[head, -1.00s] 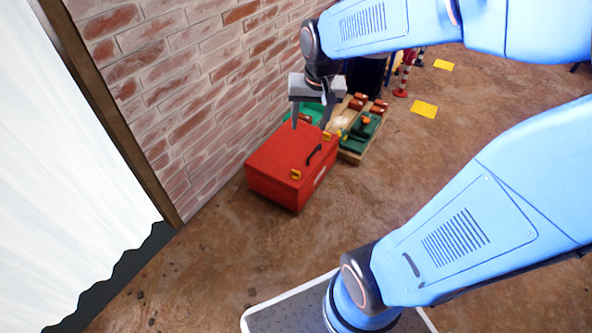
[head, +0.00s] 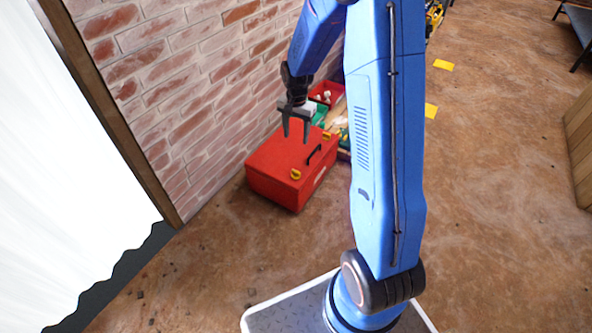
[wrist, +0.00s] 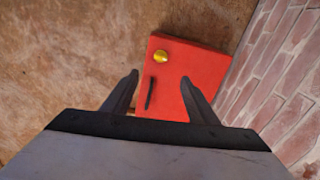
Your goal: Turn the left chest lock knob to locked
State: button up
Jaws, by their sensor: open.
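The red chest (head: 272,168) stands on the floor by the brick wall. It has a black handle (head: 314,154) and two yellow knobs along its front edge. The left knob (head: 296,174) is at the near corner; the other knob (head: 326,136) is at the far end. My gripper (head: 295,138) is open, pointing down above the chest lid, apart from it and empty. In the wrist view, one yellow knob (wrist: 160,56) shows just beyond the fingertips, with the handle (wrist: 150,93) between the fingers. I cannot tell which way the left knob is turned.
The brick wall (head: 190,80) runs close behind the chest. A green bin (head: 319,113) and a red bin (head: 328,93) stand beyond it, partly hidden by my arm. A white curtain (head: 70,170) is at the left. The floor in front of the chest is clear.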

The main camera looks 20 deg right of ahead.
jog(key=m, duration=0.1)
send_near(296, 171)
notch_tip(296, 171, down, 9)
jog(key=shift+w+r, duration=0.15)
dwell(0.6)
jog(key=c, duration=1.1)
